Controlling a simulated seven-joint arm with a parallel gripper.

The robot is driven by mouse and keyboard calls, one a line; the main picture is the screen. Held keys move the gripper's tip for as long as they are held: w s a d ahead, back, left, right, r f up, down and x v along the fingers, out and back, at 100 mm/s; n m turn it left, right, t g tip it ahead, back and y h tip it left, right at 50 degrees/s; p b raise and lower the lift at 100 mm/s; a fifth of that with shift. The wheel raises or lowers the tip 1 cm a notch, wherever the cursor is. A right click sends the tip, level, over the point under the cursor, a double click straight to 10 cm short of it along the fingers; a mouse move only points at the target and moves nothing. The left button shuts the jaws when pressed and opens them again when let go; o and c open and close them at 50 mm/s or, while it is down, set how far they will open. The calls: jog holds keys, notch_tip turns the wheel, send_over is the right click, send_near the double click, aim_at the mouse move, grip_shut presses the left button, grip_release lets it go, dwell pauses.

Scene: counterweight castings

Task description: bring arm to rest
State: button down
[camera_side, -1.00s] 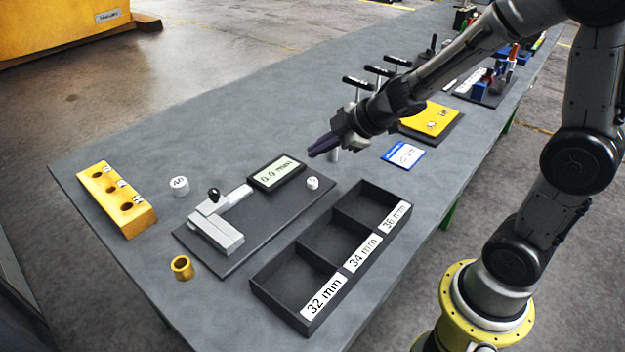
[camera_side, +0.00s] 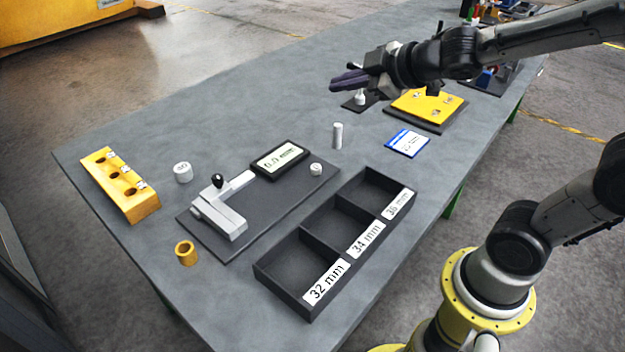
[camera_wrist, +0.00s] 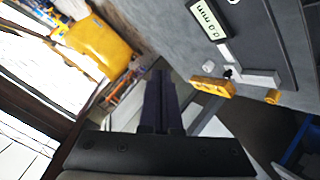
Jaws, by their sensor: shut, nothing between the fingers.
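My gripper (camera_side: 348,83) is up above the far middle of the grey workbench (camera_side: 215,130) in the side view, pointing left. Its dark fingers are shut and empty. They also show in the wrist view (camera_wrist: 160,80), pressed together and pointing away over the bench edge. My arm reaches in from the right. It hides part of the bench's far end, including most of a dark stand behind the gripper.
The measuring device (camera_side: 222,212), its display (camera_side: 281,158), a three-slot tray (camera_side: 285,285), a yellow holed block (camera_side: 122,188), a brass ring (camera_side: 186,253), a white cylinder (camera_side: 183,172), a grey pin (camera_side: 337,135), a blue-edged card (camera_side: 407,143) and a yellow plate (camera_side: 425,105) stand on the bench.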

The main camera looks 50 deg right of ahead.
jog(key=s+d+r+m+h, duration=0.2)
jog(key=s+m, duration=0.2)
jog(key=s, duration=0.3)
jog(key=s+a+f+m+g+y, duration=0.1)
jog(key=s+f+m+g, duration=0.1)
jog(key=s, duration=0.4)
jog(key=s+a+f+m+g+y, duration=0.1)
jog(key=s+a+f+m+g, duration=0.1)
jog(key=s+f+g, duration=0.2)
jog(key=s+f, duration=0.1)
jog(key=s, duration=0.2)
jog(key=shift+s+a+f+g, duration=0.15)
jog(key=shift+s+a+g, duration=0.1)
jog(key=shift+a+g, duration=0.05)
